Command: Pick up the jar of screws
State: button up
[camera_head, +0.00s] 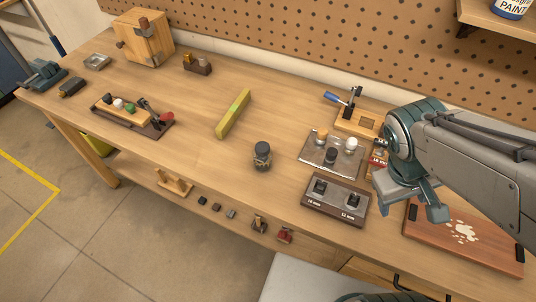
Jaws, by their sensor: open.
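My gripper (412,200) is at the right, above the bench between the dark plate with two black pieces and the reddish-brown board. It is open, with nothing seen between its fingers, and well to the right of the jar. My arm hides part of the bench behind it.
A yellow-green level (233,114) lies left of the jar. A metal tray with knobs (318,158) and a dark labelled plate (335,208) lie to its right. A reddish-brown board (440,250) is at the right.

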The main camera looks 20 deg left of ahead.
jog(key=w+a+f+n+t+h+b, duration=0.35)
jog(key=f+n+h, duration=0.2)
jog(key=n, duration=0.35)
jog(key=n+t+y+b, duration=0.4)
jog(key=n+t+y, duration=0.8)
jog(key=n, duration=1)
send_near(260, 153)
jog(key=shift+s+d+f+t+h, duration=0.3)
jog(key=shift+s+f+t+h, duration=0.2)
jog(key=shift+s+t, duration=0.2)
jog(key=shift+a+f+y, duration=0.1)
jog(key=shift+a+y, duration=0.2)
jog(key=shift+y, duration=0.05)
jog(key=w, duration=0.4)
jog(key=w+a+p, duration=0.1)
jog(key=w, duration=0.3)
jog(key=w+a+p, duration=0.1)
jog(key=w, duration=0.4)
jog(key=shift+w, duration=0.15)
grip_shut()
